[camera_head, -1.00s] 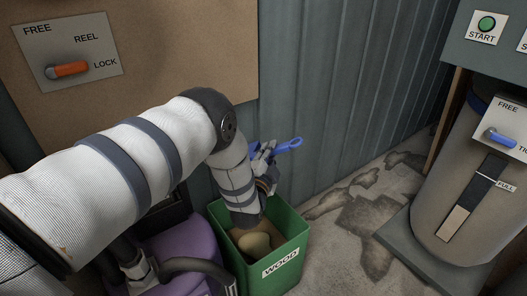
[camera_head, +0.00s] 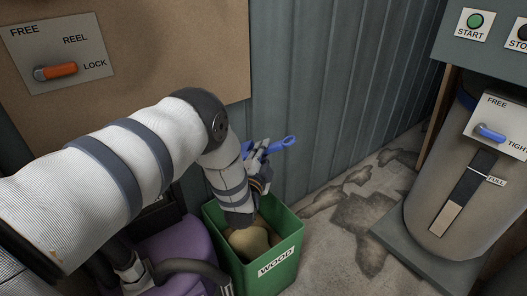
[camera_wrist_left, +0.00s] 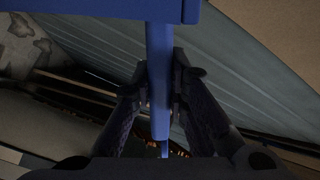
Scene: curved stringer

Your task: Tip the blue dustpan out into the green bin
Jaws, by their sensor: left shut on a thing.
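The green bin (camera_head: 287,268), labelled WOOD, stands on the floor below my left arm, with a tan heap (camera_head: 248,240) inside. My left gripper (camera_head: 262,155) is over the bin's back part and is shut on the handle of the blue dustpan. In the head view only a blue handle end (camera_head: 283,144) sticks out to the right of the gripper. In the left wrist view the dustpan (camera_wrist_left: 120,8) shows at the top edge, its handle (camera_wrist_left: 159,90) between both fingers. The dustpan's pan is hidden behind my arm in the head view. My right gripper is not in view.
A purple machine with a black hose (camera_head: 185,264) stands close left of the bin. A grey wall (camera_head: 330,90) rises behind it. A grey drum (camera_head: 455,190) on a plinth stands at the right. Stained floor (camera_head: 345,225) between is clear.

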